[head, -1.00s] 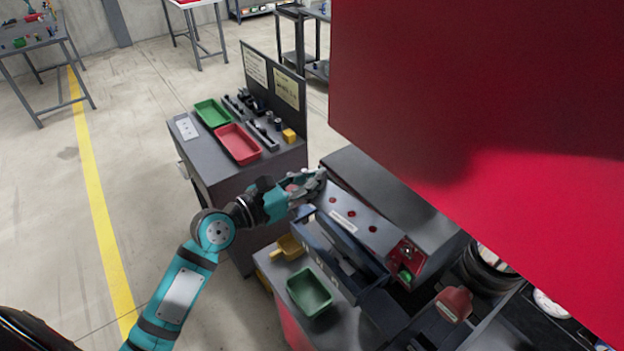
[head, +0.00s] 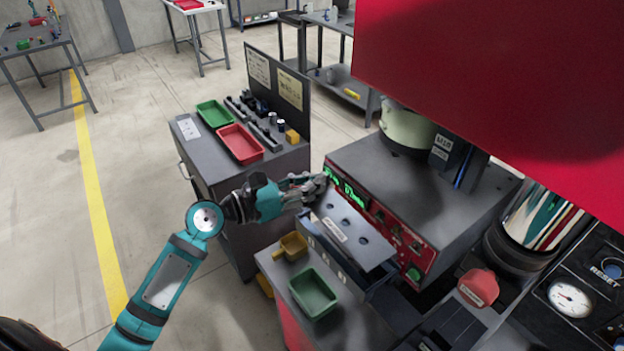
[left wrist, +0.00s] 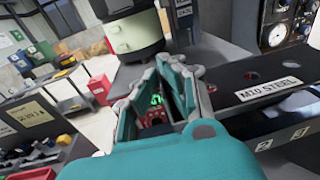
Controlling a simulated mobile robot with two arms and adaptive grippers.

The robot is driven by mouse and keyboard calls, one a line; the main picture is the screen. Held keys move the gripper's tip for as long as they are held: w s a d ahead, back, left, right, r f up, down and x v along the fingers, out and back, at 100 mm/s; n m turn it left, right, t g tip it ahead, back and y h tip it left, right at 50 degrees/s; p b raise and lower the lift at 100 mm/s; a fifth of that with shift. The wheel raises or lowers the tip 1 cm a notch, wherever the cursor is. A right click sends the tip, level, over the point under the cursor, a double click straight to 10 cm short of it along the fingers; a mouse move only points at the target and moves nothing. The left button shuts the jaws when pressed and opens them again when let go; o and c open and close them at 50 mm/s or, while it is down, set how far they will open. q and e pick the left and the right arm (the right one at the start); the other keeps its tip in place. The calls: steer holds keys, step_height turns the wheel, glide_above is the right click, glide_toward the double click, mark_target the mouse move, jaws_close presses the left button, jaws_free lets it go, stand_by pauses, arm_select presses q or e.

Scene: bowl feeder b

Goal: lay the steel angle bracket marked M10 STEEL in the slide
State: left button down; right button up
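The steel angle bracket (head: 352,231) is a grey plate with a row of three holes and a pale label. In the left wrist view, the bracket (left wrist: 232,98) shows its M10 STEEL label. My left gripper (head: 318,184) is at the bracket's far left end and appears shut on it. It also shows in the left wrist view (left wrist: 160,72), with the bracket extending to the right. The bracket is tilted above a dark blue trough (head: 328,262) with number labels, which looks like the slide. The bracket hides most of the trough's inside. My right gripper is not in view.
A red control panel (head: 408,240) with green displays stands just behind the bracket. A cart with a green tray (head: 213,114) and red tray (head: 240,144) stands beyond my left gripper.

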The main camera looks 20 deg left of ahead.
arm_select(q)
steer(key=shift+f+b, duration=0.35)
steer(key=shift+f, duration=0.95)
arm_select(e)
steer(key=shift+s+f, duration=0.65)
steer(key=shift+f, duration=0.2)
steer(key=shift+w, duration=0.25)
arm_select(q)
steer(key=shift+r, duration=0.1)
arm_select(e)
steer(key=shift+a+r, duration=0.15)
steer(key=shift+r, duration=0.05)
arm_select(q)
steer(key=shift+w+d+p, duration=0.1)
steer(key=shift+p, duration=0.5)
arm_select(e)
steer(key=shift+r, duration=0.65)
arm_select(q)
steer(key=shift+p, duration=0.3)
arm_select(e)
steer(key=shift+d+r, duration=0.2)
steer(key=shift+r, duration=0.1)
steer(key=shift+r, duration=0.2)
arm_select(q)
steer(key=shift+p, duration=0.4)
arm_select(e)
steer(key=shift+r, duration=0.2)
